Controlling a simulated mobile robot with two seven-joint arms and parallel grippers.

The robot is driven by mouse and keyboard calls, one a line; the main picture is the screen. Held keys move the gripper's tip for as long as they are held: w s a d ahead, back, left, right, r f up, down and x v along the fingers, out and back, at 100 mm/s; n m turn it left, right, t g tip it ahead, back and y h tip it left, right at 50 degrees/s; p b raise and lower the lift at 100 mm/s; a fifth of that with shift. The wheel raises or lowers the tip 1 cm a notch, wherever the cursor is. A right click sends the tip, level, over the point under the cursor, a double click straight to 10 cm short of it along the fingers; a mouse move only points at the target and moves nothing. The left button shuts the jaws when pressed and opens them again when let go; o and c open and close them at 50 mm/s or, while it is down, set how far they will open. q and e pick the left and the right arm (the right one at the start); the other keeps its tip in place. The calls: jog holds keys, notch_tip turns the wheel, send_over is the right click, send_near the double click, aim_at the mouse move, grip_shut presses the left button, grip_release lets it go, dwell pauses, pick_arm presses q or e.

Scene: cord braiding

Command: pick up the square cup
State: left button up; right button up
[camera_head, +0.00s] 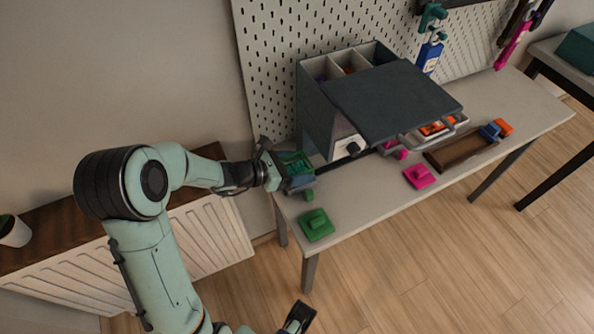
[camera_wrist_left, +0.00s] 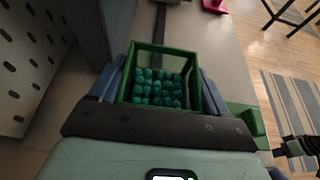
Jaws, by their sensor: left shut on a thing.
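The square cup (camera_head: 296,163) is green, open at the top and full of small teal balls. It also shows in the left wrist view (camera_wrist_left: 163,49), between the two blue-grey fingers. My left gripper (camera_head: 297,178) is shut on the cup, with one finger along each side. The cup looks roughly upright over the left end of the table; whether its base touches the table is hidden. My right gripper (camera_head: 299,316) is a dark shape low in the head view, away from the cup; its opening is unclear.
A grey cabinet (camera_head: 315,118) with a dark panel (camera_head: 390,100) stands right of the cup. A green block piece (camera_head: 316,225) and a pink one (camera_head: 420,176) lie on the table (camera_head: 372,196). A brown tray (camera_head: 462,150) is farther right. A perforated board (camera_head: 275,70) stands behind.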

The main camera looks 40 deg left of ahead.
pick_arm(q)
jog(key=shift+r, duration=0.1)
notch_tip(320, 180, up, 7)
jog(key=p, duration=0.2)
jog(key=s+d+b, duration=0.3)
jog(key=s+d, duration=0.1)
jog(key=d, duration=0.4)
jog(key=s+d+b, duration=0.4)
jog(key=d, duration=0.4)
jog(key=shift+s, duration=0.15)
pick_arm(e)
jog(key=w+d+f+t+h, duration=0.1)
jog(key=w+d+f+t, duration=0.1)
jog(key=w+f, duration=0.4)
jog(key=shift+w+d, duration=0.55)
jog(key=shift+d, duration=0.1)
jog(key=shift+f, duration=0.1)
